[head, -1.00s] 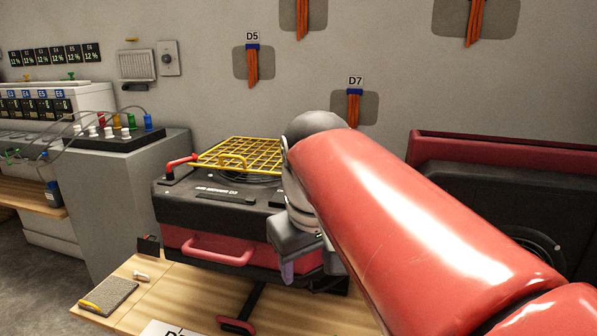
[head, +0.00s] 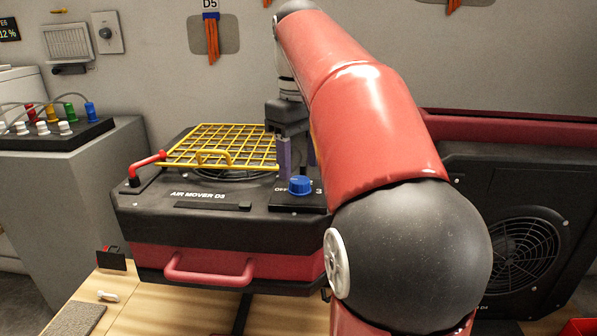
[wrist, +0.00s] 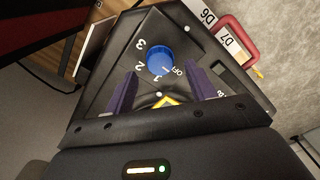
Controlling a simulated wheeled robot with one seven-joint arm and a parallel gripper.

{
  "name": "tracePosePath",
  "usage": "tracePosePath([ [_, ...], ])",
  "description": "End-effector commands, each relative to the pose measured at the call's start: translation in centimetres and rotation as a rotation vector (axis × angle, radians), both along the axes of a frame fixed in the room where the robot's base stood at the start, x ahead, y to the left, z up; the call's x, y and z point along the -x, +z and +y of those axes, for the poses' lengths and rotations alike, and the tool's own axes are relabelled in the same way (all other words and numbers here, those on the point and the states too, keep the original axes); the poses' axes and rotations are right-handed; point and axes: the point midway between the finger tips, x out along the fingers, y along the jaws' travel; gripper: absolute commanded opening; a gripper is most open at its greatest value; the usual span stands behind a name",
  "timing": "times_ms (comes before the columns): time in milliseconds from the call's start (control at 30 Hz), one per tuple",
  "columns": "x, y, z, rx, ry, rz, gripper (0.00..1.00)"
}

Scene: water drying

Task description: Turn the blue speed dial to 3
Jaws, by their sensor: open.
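The blue speed dial (head: 300,186) sits on the black top panel of the air mover (head: 190,222), at its front right. The wrist view shows the blue dial (wrist: 158,60) with the marks OFF, 1, 2 and 3 around it. A small pale mark on the dial appears to face OFF. My gripper (head: 298,165) points down, just behind the dial in the head view. Its two purple fingers are apart and empty. In the wrist view, my gripper (wrist: 160,70) has its fingertips on either side of the dial's line; contact cannot be told.
A yellow grille (head: 222,146) covers the fan opening left of my gripper. A red lever (head: 147,163) stands at the left corner and a red handle (head: 208,270) at the front. Another black fan unit (head: 520,235) stands at right.

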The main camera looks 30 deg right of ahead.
Motion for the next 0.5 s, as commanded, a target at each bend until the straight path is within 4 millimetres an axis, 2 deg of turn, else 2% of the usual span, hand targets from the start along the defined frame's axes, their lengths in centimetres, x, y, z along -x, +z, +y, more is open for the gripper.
tracePosePath([
  [200,0.0,-2.5,0.0,0.001,-0.002,0.000,0.55],
  [500,0.0,-3.1,0.0,0.001,-0.001,-0.001,0.55],
])
